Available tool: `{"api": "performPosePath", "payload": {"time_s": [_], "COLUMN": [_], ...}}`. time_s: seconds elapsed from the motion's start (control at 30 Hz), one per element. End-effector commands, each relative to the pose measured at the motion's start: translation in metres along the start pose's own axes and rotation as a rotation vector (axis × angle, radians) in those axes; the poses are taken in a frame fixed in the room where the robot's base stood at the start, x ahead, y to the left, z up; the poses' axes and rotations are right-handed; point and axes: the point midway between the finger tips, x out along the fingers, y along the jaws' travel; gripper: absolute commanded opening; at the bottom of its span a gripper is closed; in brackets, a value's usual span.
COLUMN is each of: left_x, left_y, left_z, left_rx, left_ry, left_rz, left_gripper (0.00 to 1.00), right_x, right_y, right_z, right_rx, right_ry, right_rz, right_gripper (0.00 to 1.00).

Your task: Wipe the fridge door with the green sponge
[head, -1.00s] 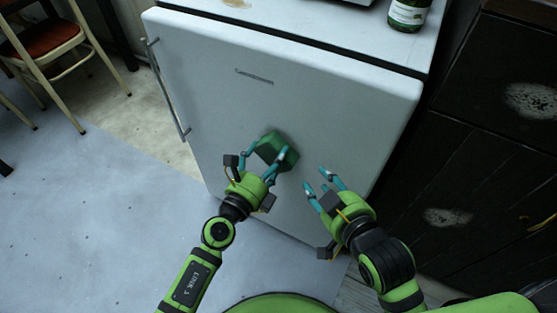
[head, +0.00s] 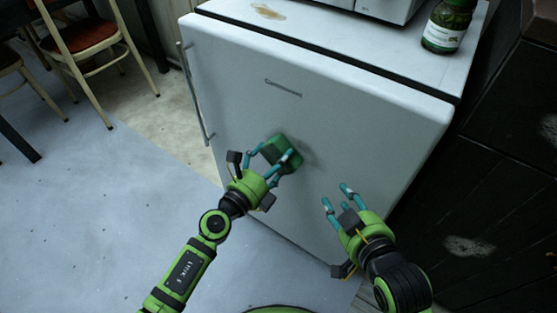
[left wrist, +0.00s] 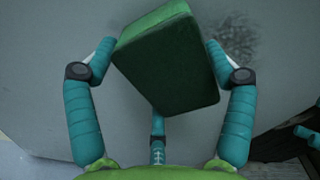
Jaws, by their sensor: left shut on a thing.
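The green sponge (head: 281,152) is in my left gripper (head: 268,160), whose fingers are shut on its sides. It is up at the front of the white fridge door (head: 330,125); I cannot tell if it touches. In the left wrist view the sponge (left wrist: 170,60) sits tilted between the teal fingers, with a dark grey smudge (left wrist: 233,38) on the door just to its right. The smudge is partly hidden by the sponge and finger. My right gripper (head: 336,203) is open and empty, in front of the lower right of the door.
A metal handle (head: 195,95) runs down the door's left edge. A green jar (head: 447,25) stands on the fridge top, with a brownish stain (head: 268,12) at its left. Dark cabinets (head: 490,170) stand on the right, chairs (head: 85,45) at upper left. The left floor is open.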

Motion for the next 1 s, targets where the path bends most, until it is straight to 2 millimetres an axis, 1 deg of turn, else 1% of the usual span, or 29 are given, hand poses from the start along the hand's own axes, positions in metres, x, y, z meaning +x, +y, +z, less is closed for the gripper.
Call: {"api": "performPosePath", "payload": {"time_s": [0.03, 0.1, 0.2, 0.3, 0.47, 0.8, 1.0], "left_x": [0.001, 0.0, -0.001, -0.001, -0.001, 0.001, 0.002], "left_y": [-0.008, -0.014, -0.02, -0.022, -0.024, -0.043, -0.049], "left_z": [0.009, 0.013, 0.018, 0.019, 0.014, -0.008, -0.014], "left_rx": [0.0, -0.001, -0.001, -0.001, -0.002, -0.003, -0.003], "left_ry": [-0.007, -0.006, -0.005, -0.003, -0.001, 0.0, 0.001], "left_rz": [-0.003, -0.004, -0.004, -0.004, -0.005, -0.005, -0.007], "left_gripper": [0.64, 0.64, 0.64, 0.64, 0.64, 0.64, 0.64], "right_x": [-0.004, -0.006, -0.01, -0.011, -0.011, -0.014, -0.015], "right_y": [0.0, 0.001, 0.001, 0.002, 0.001, 0.002, 0.002], "right_z": [-0.008, -0.015, -0.022, -0.025, -0.025, -0.032, -0.033], "right_rx": [0.0, 0.0, 0.0, 0.0, 0.0, 0.0, 0.0], "right_ry": [0.0, 0.0, 0.0, 0.0, 0.0, 0.0, 0.0], "right_rz": [0.0, 0.0, 0.0, 0.0, 0.0, 0.0, 0.0], "right_gripper": [0.4, 0.4, 0.4, 0.4, 0.4, 0.4, 0.4]}}
